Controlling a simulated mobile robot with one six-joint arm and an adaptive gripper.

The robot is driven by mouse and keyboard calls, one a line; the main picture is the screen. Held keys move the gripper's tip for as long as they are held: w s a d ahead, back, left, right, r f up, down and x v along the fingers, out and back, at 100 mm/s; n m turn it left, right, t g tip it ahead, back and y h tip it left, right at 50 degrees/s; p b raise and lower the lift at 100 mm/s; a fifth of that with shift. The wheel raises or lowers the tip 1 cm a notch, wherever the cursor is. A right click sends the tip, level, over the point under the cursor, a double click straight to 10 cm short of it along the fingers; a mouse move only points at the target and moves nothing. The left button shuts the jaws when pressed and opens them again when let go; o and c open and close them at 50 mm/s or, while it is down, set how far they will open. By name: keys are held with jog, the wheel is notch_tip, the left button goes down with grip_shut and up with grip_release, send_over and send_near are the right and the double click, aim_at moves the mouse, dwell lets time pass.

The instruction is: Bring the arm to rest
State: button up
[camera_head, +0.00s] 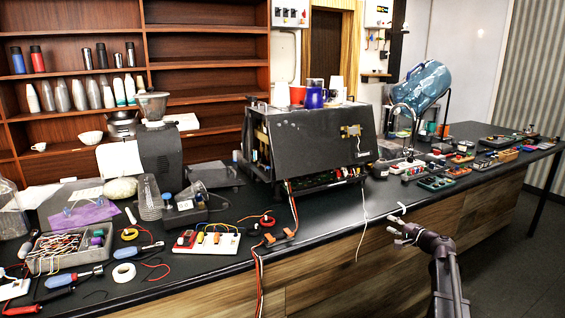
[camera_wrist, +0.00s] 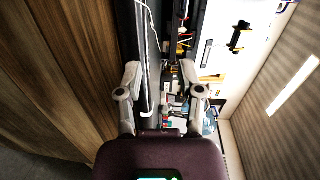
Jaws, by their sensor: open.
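My gripper (camera_head: 398,223) is at the end of my raised arm in the head view, just off the front edge of the black counter (camera_head: 335,226). In the wrist view my gripper (camera_wrist: 164,75) shows its two fingers spread apart, with nothing between them. The arm stands over the floor side, to the right of the hanging white cable. No object is held. The wrist view looks along the counter's wooden front (camera_wrist: 62,70), which appears at its left.
The opened brewer (camera_head: 320,140) stands mid-counter, with orange-ended wires (camera_head: 275,238) and a white cable (camera_head: 363,225) hanging over the front edge. Tools crowd the left; small part trays (camera_head: 435,182) and a blue water jug (camera_head: 425,85) stand right. The floor (camera_head: 515,250) at lower right is clear.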

jog(key=s+a+f+n+g+h, duration=0.1)
jog(key=s+a+f+n+g, duration=0.3)
jog(key=s+a+f, duration=0.4)
jog(key=s+a+f+n+g+h, duration=0.1)
jog(key=s+a+f+n+g, duration=0.35)
jog(key=a, duration=0.65)
jog(key=s+a+f+n+g+h, duration=0.1)
jog(key=s+f+g+h, duration=0.15)
jog(key=s, duration=0.75)
jog(key=s+a+f+n+g+h, duration=0.1)
jog(key=s+f+n+g+h, duration=0.2)
jog(key=s, duration=0.6)
notch_tip(320, 180, up, 15)
jog(key=m+h+p, duration=0.1)
jog(key=p, duration=1.3)
jog(key=shift+s, duration=0.15)
